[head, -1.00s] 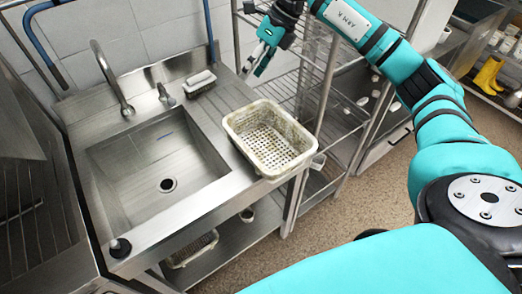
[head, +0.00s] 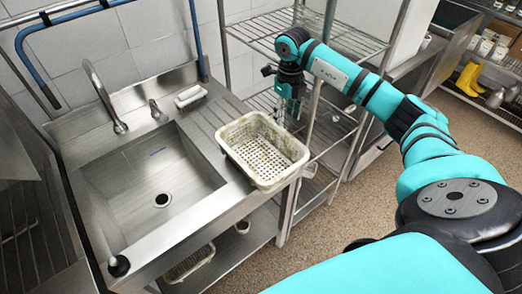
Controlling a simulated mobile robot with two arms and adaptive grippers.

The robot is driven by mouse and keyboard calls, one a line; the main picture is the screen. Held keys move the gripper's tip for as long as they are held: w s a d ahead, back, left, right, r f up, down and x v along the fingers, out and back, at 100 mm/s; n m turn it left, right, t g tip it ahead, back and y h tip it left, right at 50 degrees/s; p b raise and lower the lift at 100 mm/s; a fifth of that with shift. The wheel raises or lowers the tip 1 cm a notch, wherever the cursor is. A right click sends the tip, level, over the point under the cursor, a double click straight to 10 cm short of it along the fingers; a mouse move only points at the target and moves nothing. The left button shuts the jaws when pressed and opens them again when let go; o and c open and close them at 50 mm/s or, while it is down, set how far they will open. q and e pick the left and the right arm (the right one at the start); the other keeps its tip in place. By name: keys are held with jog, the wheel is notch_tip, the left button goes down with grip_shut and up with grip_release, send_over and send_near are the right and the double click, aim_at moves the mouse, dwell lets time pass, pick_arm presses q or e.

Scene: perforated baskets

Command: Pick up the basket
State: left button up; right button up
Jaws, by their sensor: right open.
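A white, worn-looking perforated basket (head: 265,180) sits upright and empty on the ribbed drainboard, right of the sink basin. My right gripper (head: 288,111) points down just beyond the basket's far right corner, close to its rim in the picture. It is open, with nothing seen between its fingers. I cannot tell whether a finger touches the rim. My left gripper is out of view.
The steel sink (head: 150,185) with a tap (head: 103,95) lies left of the basket. A brush (head: 190,96) lies behind it. A wire shelf rack (head: 330,35) stands close behind my right gripper. Another basket (head: 190,264) is on the shelf below.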

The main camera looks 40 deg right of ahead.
aim_at(283, 130)
jog(key=f, duration=0.1)
jog(key=f+p, duration=0.1)
jog(key=f, duration=0.1)
jog(key=f+p, duration=0.1)
jog(key=f, duration=0.1)
jog(key=shift+w+a+f, duration=0.15)
jog(key=shift+w+f, duration=0.05)
jog(key=shift+w, duration=0.05)
jog(key=shift+f, duration=0.35)
jog(key=shift+c, duration=0.4)
grip_shut()
